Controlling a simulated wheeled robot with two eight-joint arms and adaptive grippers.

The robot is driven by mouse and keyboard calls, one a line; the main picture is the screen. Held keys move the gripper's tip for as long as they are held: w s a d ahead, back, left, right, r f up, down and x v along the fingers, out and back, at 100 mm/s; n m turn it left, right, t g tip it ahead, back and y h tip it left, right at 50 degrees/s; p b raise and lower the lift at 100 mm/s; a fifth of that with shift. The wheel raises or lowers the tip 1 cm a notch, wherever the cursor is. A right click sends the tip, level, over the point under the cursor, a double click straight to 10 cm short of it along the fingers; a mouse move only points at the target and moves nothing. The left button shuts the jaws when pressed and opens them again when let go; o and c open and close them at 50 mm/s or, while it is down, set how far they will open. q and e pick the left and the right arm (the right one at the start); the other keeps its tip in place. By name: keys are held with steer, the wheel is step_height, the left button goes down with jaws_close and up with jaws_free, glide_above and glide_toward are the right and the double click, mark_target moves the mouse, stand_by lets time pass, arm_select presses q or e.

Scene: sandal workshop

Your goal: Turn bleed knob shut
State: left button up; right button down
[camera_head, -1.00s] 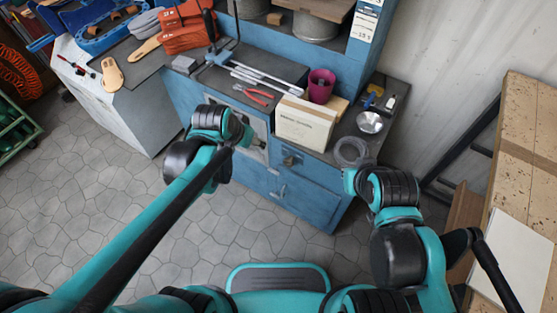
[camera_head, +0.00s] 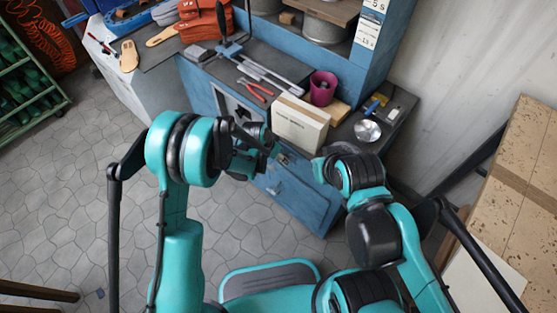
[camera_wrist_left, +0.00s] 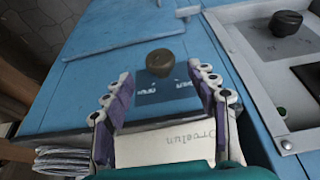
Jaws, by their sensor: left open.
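A dark round knob (camera_wrist_left: 160,62) stands on a blue panel (camera_wrist_left: 110,45) in the left wrist view, above two small labels that I cannot read. My left gripper (camera_wrist_left: 160,74) is open, with its purple-padded fingers on either side of the view and the knob beyond and between their tips, apart from them. In the head view my left gripper (camera_head: 281,156) is by the front of the blue cabinet (camera_head: 310,205), mostly hidden by its arm. The knob cannot be made out there. My right arm is bent at the right of the cabinet, its gripper fingers hidden.
A second dark knob (camera_wrist_left: 285,23) sits on a grey plate at the right. A white lettered carton (camera_head: 300,124), a magenta cup (camera_head: 322,88), red pliers (camera_head: 255,89) and a metal bowl (camera_head: 367,131) stand on the worktop. A cardboard-topped table (camera_head: 520,175) is at the right.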

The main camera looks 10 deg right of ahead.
arm_select(q)
steer(key=b+x, duration=0.1)
steer(key=x, duration=0.4)
steer(key=shift+d+f+b, duration=0.1)
steer(key=shift+f+b, duration=0.15)
steer(key=shift+b, duration=0.15)
steer(key=c, duration=1.1)
